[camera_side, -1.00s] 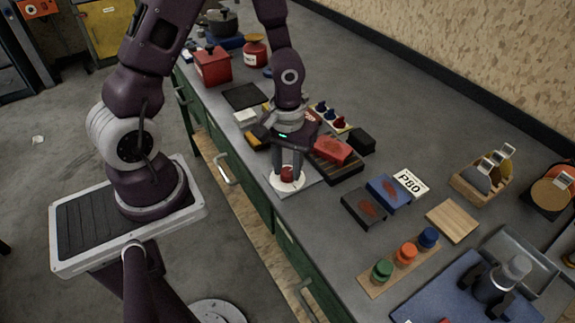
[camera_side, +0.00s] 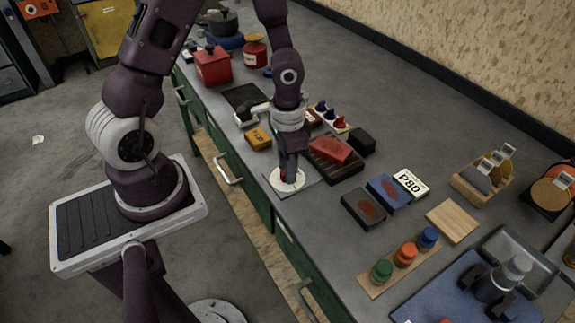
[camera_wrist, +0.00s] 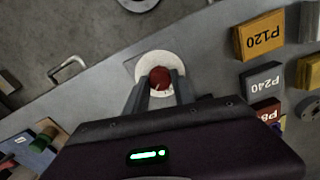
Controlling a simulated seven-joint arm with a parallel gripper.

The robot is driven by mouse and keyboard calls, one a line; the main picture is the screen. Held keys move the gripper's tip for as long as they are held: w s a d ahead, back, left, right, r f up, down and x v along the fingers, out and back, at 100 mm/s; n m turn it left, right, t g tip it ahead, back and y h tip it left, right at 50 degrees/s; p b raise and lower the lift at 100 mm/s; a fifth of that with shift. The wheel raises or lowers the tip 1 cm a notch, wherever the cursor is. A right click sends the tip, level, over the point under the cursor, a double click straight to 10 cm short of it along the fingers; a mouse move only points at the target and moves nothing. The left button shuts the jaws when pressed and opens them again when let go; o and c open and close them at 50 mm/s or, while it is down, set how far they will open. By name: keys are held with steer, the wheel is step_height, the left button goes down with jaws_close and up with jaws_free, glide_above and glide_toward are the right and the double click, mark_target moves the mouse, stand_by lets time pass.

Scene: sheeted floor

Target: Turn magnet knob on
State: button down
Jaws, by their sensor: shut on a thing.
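The red knob (camera_wrist: 160,78) sits on a round white dial (camera_wrist: 146,66) near the front edge of the bench. In the side view the white dial (camera_side: 287,181) lies on a grey plate, and the knob is mostly hidden by the fingers. My gripper (camera_side: 288,176) points straight down over the dial and is shut on the red knob. In the wrist view my gripper's two fingers (camera_wrist: 160,88) stand on either side of the knob.
A red block (camera_side: 336,150) on a dark slatted tray stands close behind and right of the gripper. Blocks labelled P120 (camera_wrist: 262,36) and P240 (camera_wrist: 262,82) are nearby. Green drawer fronts drop away at the bench's front edge.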

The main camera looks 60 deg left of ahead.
steer(key=m, duration=0.4)
steer(key=shift+m, duration=1.8)
steer(key=c, duration=1.1)
jaws_free()
steer(key=shift+o, duration=0.2)
step_height(320, 180, up, 7)
steer(key=shift+r, duration=0.1)
